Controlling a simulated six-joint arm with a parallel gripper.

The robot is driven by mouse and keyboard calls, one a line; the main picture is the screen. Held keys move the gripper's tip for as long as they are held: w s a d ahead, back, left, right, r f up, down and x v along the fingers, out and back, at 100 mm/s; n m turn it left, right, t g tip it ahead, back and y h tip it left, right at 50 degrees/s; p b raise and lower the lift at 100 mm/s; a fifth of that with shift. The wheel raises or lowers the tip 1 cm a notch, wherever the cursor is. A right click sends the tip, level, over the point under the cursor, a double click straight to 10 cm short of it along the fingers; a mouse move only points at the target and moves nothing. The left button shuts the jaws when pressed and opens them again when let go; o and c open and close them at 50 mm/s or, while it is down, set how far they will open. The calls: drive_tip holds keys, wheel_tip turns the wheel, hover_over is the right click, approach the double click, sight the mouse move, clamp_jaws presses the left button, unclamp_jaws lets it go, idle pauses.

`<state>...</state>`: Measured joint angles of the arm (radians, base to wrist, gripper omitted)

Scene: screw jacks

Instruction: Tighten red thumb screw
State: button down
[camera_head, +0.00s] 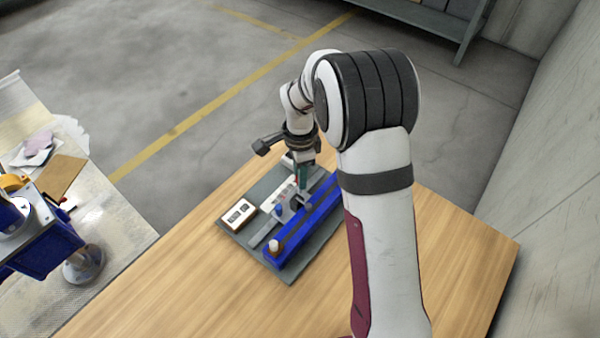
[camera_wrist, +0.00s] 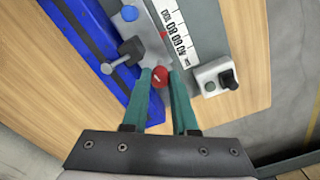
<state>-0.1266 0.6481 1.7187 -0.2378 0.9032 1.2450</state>
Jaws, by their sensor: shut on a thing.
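The red thumb screw (camera_wrist: 160,77) shows in the wrist view between the tips of my gripper (camera_wrist: 160,84). The two green fingers are closed on it from both sides. In the head view my gripper (camera_head: 302,176) points down at the far part of the jack fixture. A patch of red shows beside the fingers there, small and partly hidden. The fixture has a blue rail (camera_head: 292,236) and a grey metal block next to it. A blue knob (camera_wrist: 128,13) and a grey crank with a round handle (camera_wrist: 122,57) stand near the screw in the wrist view.
A white scale with numbers (camera_wrist: 176,35) runs beside the screw. A small box with a black switch (camera_wrist: 220,78) sits to its right. A white box (camera_head: 238,214) lies on the grey mat. The wooden table (camera_head: 190,275) is clear around the mat. Another cluttered table (camera_head: 120,225) stands at left.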

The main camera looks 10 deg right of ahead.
drive_tip(key=shift+m, duration=1)
drive_tip(key=c, duration=0.7)
unclamp_jaws()
wheel_tip(320, 180, up, 16)
drive_tip(key=shift+f, duration=0.1)
